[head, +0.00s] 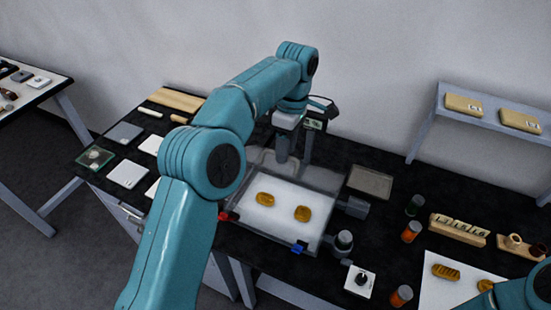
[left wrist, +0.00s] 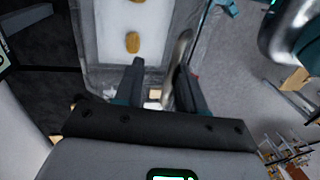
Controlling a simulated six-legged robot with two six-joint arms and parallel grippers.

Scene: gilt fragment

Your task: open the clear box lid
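The clear box (head: 322,240) stands on the black table with a white floor inside. Two golden fragments, one at left (head: 264,199) and one at right (head: 302,214), lie on that floor. The box looks covered, but its clear lid is hard to make out. My left gripper (head: 295,155) points down at the box's far edge. In the left wrist view its two fingers (left wrist: 163,90) are apart, and a curved metal bar (left wrist: 178,62) shows between them, nearer the right finger. I cannot tell whether they touch. My right gripper is out of view.
A small white plate with a black knob (head: 360,280) lies near the front. Several flat tiles (head: 127,170) lie at left. A shelf (head: 480,115) stands behind.

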